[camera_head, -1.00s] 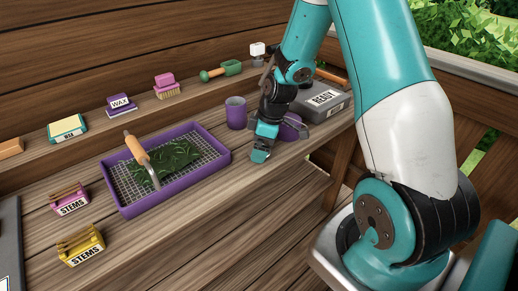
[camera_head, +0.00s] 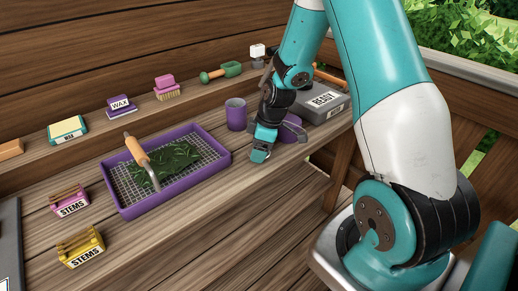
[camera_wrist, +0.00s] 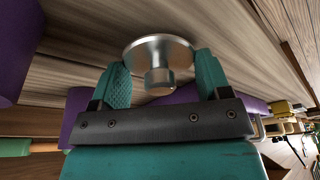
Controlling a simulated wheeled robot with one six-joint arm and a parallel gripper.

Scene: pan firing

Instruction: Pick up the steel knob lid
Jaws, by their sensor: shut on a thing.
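The steel knob lid (camera_wrist: 150,50) is a round metal disc with a short knob, in the upper middle of the wrist view. My gripper (camera_wrist: 160,68) has its two teal fingers on either side of the lid and is shut on it. In the head view my gripper (camera_head: 261,152) is low over the wooden bench, near its front edge. The lid cannot be made out there. I cannot tell whether the lid still touches the bench.
A purple cup (camera_head: 236,115) stands left of my gripper, and another purple vessel (camera_head: 291,130) stands right behind it. A grey READY box (camera_head: 322,101) is further right. Bench between tray and gripper is clear.

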